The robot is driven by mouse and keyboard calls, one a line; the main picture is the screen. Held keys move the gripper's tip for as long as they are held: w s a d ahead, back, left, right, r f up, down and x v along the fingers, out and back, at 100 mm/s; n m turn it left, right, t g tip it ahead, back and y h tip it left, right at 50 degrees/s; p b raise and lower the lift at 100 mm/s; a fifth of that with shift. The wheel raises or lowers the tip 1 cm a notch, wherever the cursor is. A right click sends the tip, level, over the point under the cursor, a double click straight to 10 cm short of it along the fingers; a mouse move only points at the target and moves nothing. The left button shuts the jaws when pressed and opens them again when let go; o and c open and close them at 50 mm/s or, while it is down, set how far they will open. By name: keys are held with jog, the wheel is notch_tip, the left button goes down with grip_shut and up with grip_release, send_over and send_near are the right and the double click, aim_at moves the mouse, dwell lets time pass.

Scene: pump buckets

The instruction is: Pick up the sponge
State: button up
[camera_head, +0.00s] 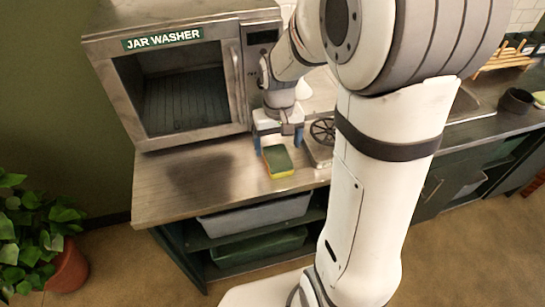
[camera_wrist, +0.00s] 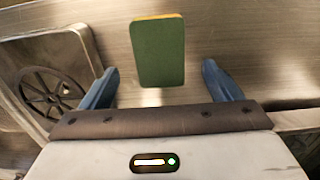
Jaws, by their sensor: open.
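My gripper (camera_head: 279,139) is just behind the sponge in the head view. In the wrist view my gripper (camera_wrist: 158,78) is open, with its two blue fingers spread wide to either side of the sponge's near end. The fingers appear apart from it. The gripper holds nothing.
The jar washer (camera_head: 181,88) stands on the counter (camera_head: 160,193), left of my arm. A metal piece with a round spoked grate (camera_wrist: 50,91) is close to the left finger in the wrist view; the grate also shows in the head view (camera_head: 322,131). The counter left of the sponge is clear.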

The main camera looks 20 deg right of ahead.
aim_at(278, 157)
notch_tip(278, 157, down, 4)
jog(key=shift+f, duration=0.2)
jog(key=shift+c, duration=0.4)
jog(key=c, duration=1)
